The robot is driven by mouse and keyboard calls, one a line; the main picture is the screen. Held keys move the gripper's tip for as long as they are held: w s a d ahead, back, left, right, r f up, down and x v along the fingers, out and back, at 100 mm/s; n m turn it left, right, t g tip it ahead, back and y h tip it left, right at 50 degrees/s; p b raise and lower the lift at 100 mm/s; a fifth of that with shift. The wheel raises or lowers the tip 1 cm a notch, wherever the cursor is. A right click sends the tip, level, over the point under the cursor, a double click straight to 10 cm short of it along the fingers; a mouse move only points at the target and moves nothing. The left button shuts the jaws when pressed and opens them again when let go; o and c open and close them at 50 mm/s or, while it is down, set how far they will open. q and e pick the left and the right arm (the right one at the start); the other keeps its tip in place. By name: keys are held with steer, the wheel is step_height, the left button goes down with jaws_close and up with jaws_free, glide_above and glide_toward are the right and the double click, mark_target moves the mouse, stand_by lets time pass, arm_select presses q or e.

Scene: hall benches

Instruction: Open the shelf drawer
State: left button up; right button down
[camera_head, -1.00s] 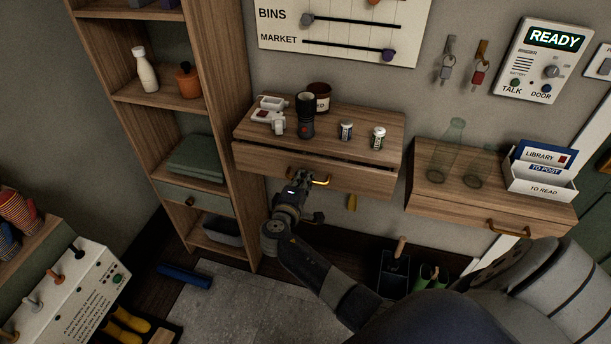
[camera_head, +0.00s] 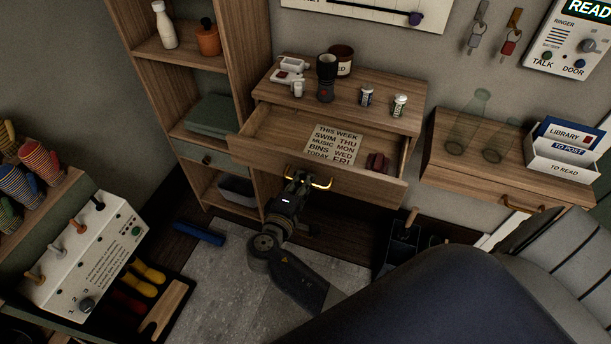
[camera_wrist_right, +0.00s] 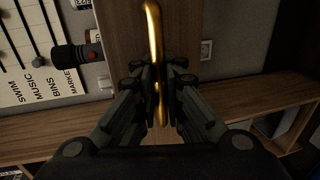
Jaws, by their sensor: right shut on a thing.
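The wooden shelf drawer (camera_head: 275,132) is pulled well out from the wall shelf (camera_head: 345,104). Inside it lie a printed note (camera_head: 333,144) and a small dark red object (camera_head: 377,162). My right gripper (camera_head: 299,180) is at the drawer front, shut on the brass handle (camera_head: 320,184). In the right wrist view the handle (camera_wrist_right: 154,40) runs between the two fingers (camera_wrist_right: 160,90), with the wooden front behind it. My left gripper is not in view.
A flashlight (camera_head: 326,78), a brown jar (camera_head: 341,60) and small bottles stand on the shelf top. A second wall drawer (camera_head: 490,180) with glass bottles and a letter holder is at right. A tall shelf unit (camera_head: 252,60) stands close at left.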

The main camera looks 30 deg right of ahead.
steer(key=c, duration=2)
jaws_free()
steer(key=shift+o, duration=0.2)
steer(key=v, duration=0.7)
steer(key=shift+s+a, duration=0.15)
steer(key=shift+a, duration=0.05)
